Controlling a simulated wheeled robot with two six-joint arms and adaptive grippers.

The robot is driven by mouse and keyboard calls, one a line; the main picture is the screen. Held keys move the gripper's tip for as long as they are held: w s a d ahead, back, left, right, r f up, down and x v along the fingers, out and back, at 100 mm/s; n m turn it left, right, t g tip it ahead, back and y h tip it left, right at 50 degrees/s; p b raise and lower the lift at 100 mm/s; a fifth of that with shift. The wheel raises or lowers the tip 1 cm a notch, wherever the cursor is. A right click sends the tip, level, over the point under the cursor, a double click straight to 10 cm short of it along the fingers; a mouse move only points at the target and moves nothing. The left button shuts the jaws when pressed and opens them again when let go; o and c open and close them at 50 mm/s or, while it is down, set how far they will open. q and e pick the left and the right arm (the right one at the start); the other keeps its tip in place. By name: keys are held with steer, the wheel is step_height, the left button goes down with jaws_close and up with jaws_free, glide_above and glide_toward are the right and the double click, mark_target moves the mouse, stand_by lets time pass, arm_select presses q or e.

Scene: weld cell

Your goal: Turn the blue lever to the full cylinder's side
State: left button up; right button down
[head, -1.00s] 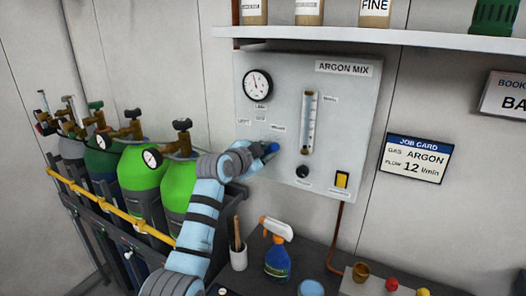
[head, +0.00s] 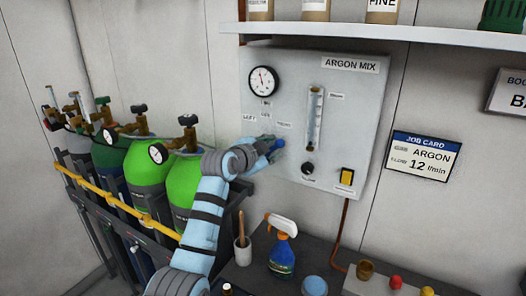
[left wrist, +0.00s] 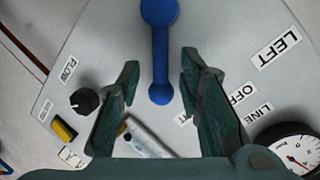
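The blue lever (left wrist: 160,55) sits on the grey ARGON MIX panel (head: 355,105). In the head view the lever (head: 278,145) shows only in part, behind my left gripper (head: 268,143). In the left wrist view my left gripper (left wrist: 160,75) is open, with one finger on each side of the lever and a gap on both sides. Labels LEFT (left wrist: 278,48) and OFF (left wrist: 238,95) are near it. Two bright green cylinders (head: 148,165) (head: 184,186) stand at the left with round gauges (head: 110,136) (head: 157,153), too small to read. My right gripper is out of view.
The panel also has a round gauge (head: 264,80), a flow tube (head: 314,118), a black knob (head: 307,168) and a yellow switch (head: 346,177). A spray bottle (head: 282,252) and a brush cup (head: 242,252) stand on the bench below my left arm. A shelf (head: 400,34) overhangs the panel.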

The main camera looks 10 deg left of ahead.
arm_select(q)
steer(key=v, duration=1.1)
steer(key=shift+s, duration=0.2)
